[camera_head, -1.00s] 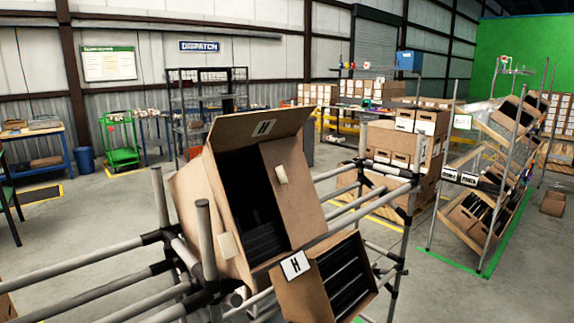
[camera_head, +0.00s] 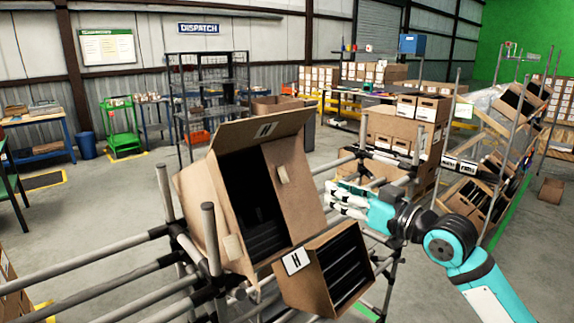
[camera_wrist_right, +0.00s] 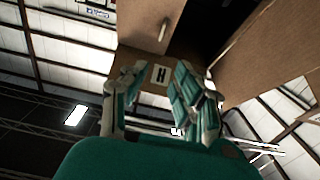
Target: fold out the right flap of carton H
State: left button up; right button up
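Carton H (camera_head: 200,215) sits tilted on the pipe rack, its dark opening facing me. The right flap (camera_head: 300,190), a brown panel with a pale tab (camera_head: 282,173), lies along the right side of the opening. My left gripper is out of view.
A smaller open box (camera_head: 340,270) with dark contents and an H label at its corner sits below the opening. Grey rack pipes (camera_head: 110,260) run around the carton. More stacked cartons (camera_head: 425,110) stand behind my right arm.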

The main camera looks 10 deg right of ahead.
aim_at(284, 167)
jog(key=p+x, duration=0.5)
jog(key=x, duration=1.2)
jog(key=shift+w+f+p, duration=0.1)
jog(key=shift+w+p, duration=0.05)
jog(key=shift+p, duration=0.2)
grip_shut()
